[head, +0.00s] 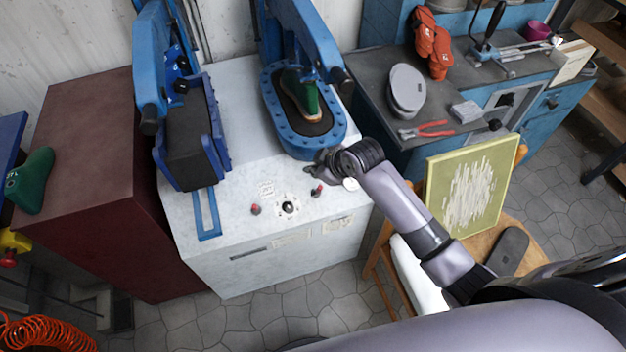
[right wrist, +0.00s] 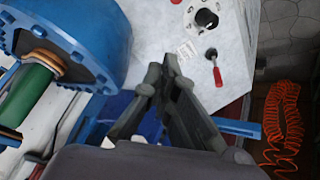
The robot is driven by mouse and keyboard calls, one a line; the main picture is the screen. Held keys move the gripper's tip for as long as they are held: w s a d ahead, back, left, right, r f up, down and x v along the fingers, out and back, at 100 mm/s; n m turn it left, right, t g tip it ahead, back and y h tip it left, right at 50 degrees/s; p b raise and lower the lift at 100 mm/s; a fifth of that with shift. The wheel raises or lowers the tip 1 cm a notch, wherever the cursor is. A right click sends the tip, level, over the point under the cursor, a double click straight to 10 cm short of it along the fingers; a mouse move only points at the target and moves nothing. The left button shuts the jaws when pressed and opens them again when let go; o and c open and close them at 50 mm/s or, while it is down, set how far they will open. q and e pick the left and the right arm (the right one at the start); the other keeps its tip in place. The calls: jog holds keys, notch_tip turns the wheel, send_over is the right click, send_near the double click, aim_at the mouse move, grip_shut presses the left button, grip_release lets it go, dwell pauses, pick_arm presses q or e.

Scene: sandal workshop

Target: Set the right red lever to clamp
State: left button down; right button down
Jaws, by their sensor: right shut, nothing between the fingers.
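The right red lever (head: 318,188) stands on the white machine top, right of a black round knob (head: 288,208). The left red lever (head: 256,209) is on the knob's other side. My right gripper (head: 309,171) is shut and empty, just behind the right lever in the head view; a small gap seems to lie between them. In the right wrist view, the shut fingers (right wrist: 162,70) point toward the panel. The left lever (right wrist: 216,72) and knob (right wrist: 207,18) show there, and only a red bit of the right lever (right wrist: 176,2) at the top edge. My left gripper is out of view.
A blue press (head: 300,140) with a green shoe form (head: 299,95) stands close behind my right gripper. A second blue press with a dark pad (head: 190,130) is at left. A chair with a yellow-green board (head: 470,185) stands right of the machine. The panel's front is clear.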

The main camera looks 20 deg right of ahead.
aim_at(319, 191)
jog(key=x, duration=1)
jog(key=s+d, duration=0.1)
jog(key=s+d+f+p, duration=0.1)
jog(key=d, duration=0.1)
jog(key=shift+s, duration=0.3)
jog(key=shift+w+f, duration=0.1)
